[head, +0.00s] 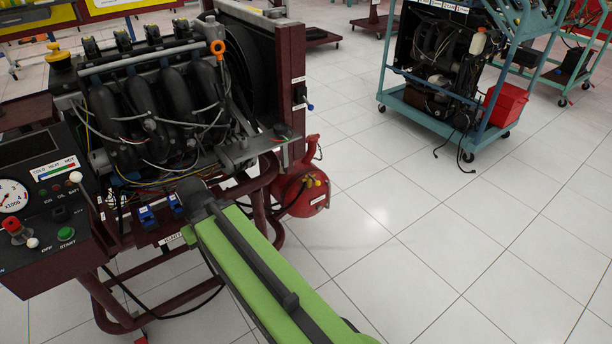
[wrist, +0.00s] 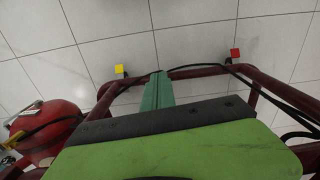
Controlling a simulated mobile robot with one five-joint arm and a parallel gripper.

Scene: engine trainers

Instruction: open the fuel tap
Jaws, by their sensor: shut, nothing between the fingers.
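A round red tank (head: 298,192) hangs on the right side of the maroon engine stand. A small yellow part (head: 317,181), which looks like the fuel tap, sits on its front with a white label below. I cannot tell which way the tap is turned. In the wrist view the tank (wrist: 42,128) is at the left edge, with yellow and pale fittings (wrist: 14,138) partly cut off. My gripper (wrist: 158,76) is shut and empty, its teal fingers pointing over the stand's lower frame, right of the tank. In the head view it is hidden behind my green arm.
The maroon frame tube (wrist: 195,71) with a black hose crosses beyond my fingers. The engine (head: 150,110) and control panel (head: 50,205) stand at the left. A teal trolley (head: 430,100) stands at the back right. The tiled floor right of the tank is clear.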

